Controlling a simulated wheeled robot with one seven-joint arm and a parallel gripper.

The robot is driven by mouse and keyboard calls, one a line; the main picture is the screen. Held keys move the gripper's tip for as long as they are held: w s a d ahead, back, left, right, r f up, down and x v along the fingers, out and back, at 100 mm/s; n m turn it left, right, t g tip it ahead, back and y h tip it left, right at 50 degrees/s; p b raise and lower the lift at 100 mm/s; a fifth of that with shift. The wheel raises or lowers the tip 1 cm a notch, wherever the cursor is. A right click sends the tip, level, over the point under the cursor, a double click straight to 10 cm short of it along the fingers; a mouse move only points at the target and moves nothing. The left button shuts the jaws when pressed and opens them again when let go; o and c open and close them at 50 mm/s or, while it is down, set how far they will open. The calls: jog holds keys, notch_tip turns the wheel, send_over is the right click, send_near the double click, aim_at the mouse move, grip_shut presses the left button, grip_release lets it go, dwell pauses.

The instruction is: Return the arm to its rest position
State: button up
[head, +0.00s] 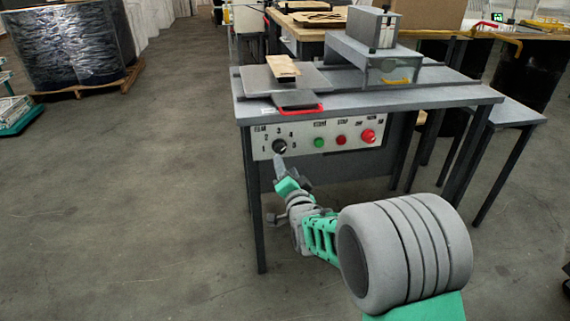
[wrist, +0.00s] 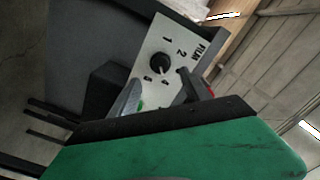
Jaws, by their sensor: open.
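My gripper (head: 281,168) is in front of the control panel (head: 345,138) of the grey table, just below the black film knob (head: 279,146). In the wrist view, the gripper's fingers (wrist: 164,92) are apart, with nothing seen between them. The knob shows just beyond them in the wrist view (wrist: 161,63), ringed by numbers. I cannot tell whether a fingertip touches the knob or the panel. My arm reaches forward from the lower right of the head view, stretched out low in front of the table.
The grey table (head: 440,98) carries a machine (head: 375,55), a wooden block (head: 283,66) and a red-edged plate (head: 300,109). Green and red buttons sit right of the knob. A wrapped pallet load (head: 70,42) stands far left. The floor left of the table is clear.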

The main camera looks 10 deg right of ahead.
jog(key=s+r+n+g+p, duration=0.3)
jog(key=s+r+g+p, duration=0.2)
jog(key=r+p, duration=0.65)
jog(key=s+r+n+g+p, duration=0.2)
jog(key=s+r+g+p, duration=0.1)
jog(key=s, duration=0.5)
jog(key=s+r+n+g+p, duration=0.2)
jog(key=s+p, duration=0.4)
jog(key=s, duration=0.3)
jog(key=s+r+n+g+p, duration=0.3)
jog(key=s+r+g+p, duration=0.1)
jog(key=s, duration=0.4)
jog(key=shift+s+r+g+p, duration=0.4)
jog(key=shift+r+p, duration=0.05)
jog(key=shift+p, duration=0.25)
jog(key=shift+a, duration=0.1)
